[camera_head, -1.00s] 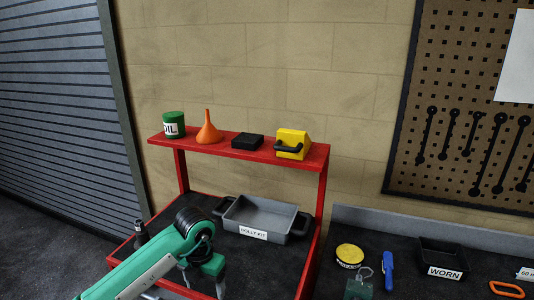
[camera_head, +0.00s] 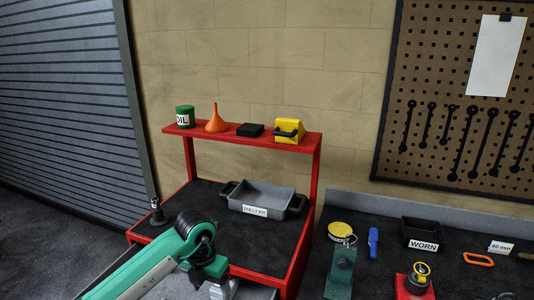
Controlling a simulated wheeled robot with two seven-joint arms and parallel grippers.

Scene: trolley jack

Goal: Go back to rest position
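My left arm, green with black joints, comes in from the lower left in front of the red cart. My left gripper (camera_head: 222,289) hangs at the bottom edge, in front of the cart's near edge, and is partly cut off. Its fingertips are not clear, so I cannot tell whether it is open or shut. I see nothing held in it. My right arm and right gripper are out of view.
The red cart (camera_head: 240,141) carries a grey tray labelled DOLLY KIT (camera_head: 262,196); oil can (camera_head: 185,116), orange funnel (camera_head: 215,120), black box (camera_head: 250,130) and yellow block (camera_head: 288,122) stand on its shelf. The right bench (camera_head: 385,270) holds a WORN bin (camera_head: 422,232) and tools.

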